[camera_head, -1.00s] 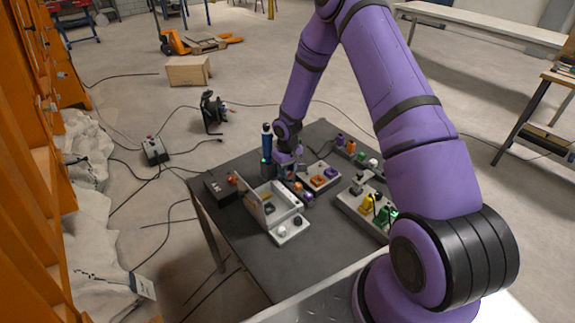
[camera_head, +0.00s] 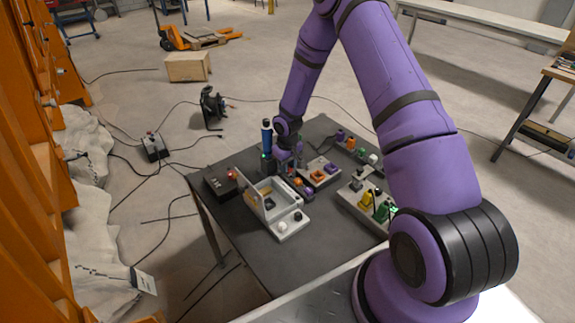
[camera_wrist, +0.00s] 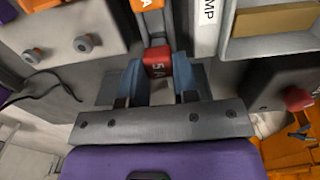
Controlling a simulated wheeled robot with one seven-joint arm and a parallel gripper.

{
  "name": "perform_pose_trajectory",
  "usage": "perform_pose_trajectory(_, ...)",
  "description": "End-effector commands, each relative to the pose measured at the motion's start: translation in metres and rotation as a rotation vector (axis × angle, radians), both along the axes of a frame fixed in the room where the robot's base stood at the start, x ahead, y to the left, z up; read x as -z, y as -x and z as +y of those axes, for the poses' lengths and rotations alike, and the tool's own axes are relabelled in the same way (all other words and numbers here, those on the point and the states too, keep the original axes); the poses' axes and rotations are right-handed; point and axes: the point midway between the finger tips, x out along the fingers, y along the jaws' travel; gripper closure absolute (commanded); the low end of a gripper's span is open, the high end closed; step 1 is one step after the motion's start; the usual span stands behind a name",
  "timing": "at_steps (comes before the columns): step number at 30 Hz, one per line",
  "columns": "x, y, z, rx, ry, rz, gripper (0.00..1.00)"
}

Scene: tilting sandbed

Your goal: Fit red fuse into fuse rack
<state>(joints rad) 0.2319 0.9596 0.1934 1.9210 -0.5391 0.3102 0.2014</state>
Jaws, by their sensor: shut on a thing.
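The red fuse (camera_wrist: 157,62), marked 5A, sits between the two blue fingers of my gripper (camera_wrist: 157,80) in the wrist view. My gripper is shut on it. The fuse rack (camera_wrist: 158,28) is a narrow grey strip running ahead of the fuse, with an orange fuse (camera_wrist: 148,4) in it. The red fuse is in line with the rack, close behind the orange one; I cannot tell whether it is seated. In the head view my gripper (camera_head: 288,168) is low over the table, at the far end of the rack (camera_head: 304,189); the red fuse is hard to make out there.
A white open-lidded box (camera_head: 291,226) stands close beside the rack. A black box with a red button (camera_head: 220,182) is to its left. The table's front left (camera_head: 240,235) is clear.

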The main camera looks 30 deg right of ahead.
Motion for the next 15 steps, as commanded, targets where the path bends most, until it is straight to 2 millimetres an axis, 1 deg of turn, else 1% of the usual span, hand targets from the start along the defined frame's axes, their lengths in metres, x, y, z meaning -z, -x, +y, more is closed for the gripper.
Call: perform_pose_trajectory(15,0.0110,0.0001,0.0002,0.000,0.000,0.001,0.99)
